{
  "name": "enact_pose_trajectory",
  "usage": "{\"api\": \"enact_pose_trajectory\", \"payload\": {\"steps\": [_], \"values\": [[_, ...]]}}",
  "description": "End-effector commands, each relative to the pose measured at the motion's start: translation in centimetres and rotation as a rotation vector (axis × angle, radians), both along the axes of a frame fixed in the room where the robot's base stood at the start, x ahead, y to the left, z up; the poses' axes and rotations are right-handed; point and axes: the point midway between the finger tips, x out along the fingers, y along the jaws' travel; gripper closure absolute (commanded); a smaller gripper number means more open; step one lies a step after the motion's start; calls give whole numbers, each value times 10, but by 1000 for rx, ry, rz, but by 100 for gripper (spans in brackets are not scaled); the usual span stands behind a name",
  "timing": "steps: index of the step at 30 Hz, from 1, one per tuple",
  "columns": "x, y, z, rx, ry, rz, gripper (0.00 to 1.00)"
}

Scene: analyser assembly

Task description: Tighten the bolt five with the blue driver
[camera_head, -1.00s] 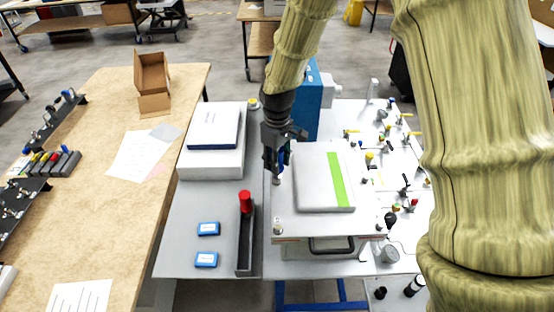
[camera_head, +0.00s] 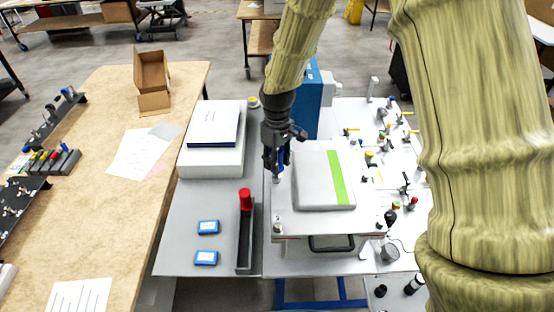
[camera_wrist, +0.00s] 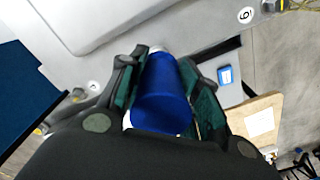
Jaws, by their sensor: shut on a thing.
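My gripper (camera_head: 276,162) is shut on the blue driver (camera_wrist: 166,95), whose blue handle sits between the finger pads in the wrist view. In the head view the driver (camera_head: 281,158) hangs about upright, tip down, at the left edge of the analyser (camera_head: 310,222), beside its grey cover with a green stripe. The bolt under the tip is hidden by the driver and fingers, and I cannot tell whether the tip touches it. In the wrist view a label reading 6 (camera_wrist: 245,15) lies beside another bolt (camera_wrist: 268,6). A second round label (camera_wrist: 93,86) is too small to read surely.
A blue upright block (camera_head: 308,105) stands close behind my gripper. Small fittings crowd the white board (camera_head: 350,120) at right.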

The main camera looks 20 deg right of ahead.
Motion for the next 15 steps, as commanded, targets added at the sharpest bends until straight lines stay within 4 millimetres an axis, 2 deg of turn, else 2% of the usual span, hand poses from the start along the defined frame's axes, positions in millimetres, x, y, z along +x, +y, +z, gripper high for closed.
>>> {"api": "enact_pose_trajectory", "payload": {"steps": [15], "values": [[0,0,0,-2,-2,-700,100]]}}
